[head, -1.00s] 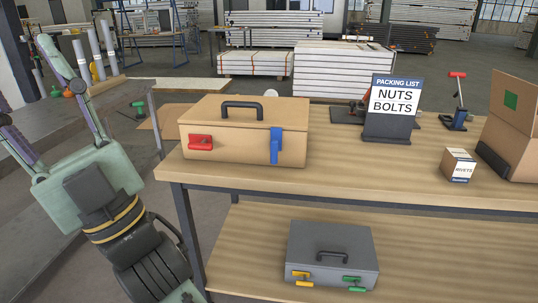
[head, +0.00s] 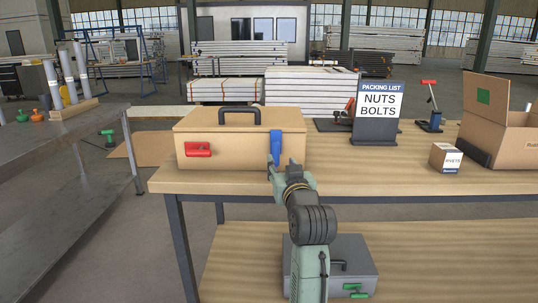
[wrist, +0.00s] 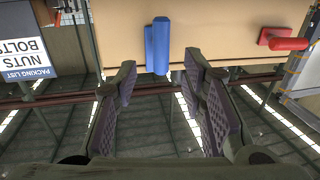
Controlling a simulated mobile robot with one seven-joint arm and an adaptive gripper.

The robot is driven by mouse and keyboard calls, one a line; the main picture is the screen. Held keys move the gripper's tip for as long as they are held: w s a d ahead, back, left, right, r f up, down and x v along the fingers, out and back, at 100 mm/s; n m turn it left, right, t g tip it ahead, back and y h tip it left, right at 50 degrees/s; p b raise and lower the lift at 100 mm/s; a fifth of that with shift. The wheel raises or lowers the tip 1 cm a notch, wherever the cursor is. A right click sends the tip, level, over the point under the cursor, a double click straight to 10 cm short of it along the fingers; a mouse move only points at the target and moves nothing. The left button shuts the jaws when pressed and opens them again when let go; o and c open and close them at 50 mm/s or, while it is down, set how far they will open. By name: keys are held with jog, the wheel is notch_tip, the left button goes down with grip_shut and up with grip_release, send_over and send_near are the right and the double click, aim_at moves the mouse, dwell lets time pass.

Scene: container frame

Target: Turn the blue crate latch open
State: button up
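The tan crate (head: 225,130) stands on the upper tabletop with a black handle on its lid. Its blue latch (head: 276,147) is on the right of the front face, with its lever upright; its lower end is partly hidden by my gripper (head: 281,170). The red latch (head: 198,149) on the left of that face lies level. In the wrist view, which looks upside down, the blue latch (wrist: 159,46) appears between and just beyond the tips of my open gripper (wrist: 160,68). Nothing is held between the fingers, and I cannot tell whether they touch the latch.
A packing-list sign (head: 377,113), a small box (head: 445,158) and an open carton (head: 505,135) stand right of the crate. A grey case (head: 360,262) with a green latch sits on the lower shelf, partly hidden by my arm.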

aim_at(277, 154)
jog(key=w, duration=0.2)
jog(key=w+a+p, duration=0.1)
jog(key=w, duration=0.5)
jog(key=shift+a, duration=0.4)
jog(key=shift+c, duration=0.6)
grip_shut()
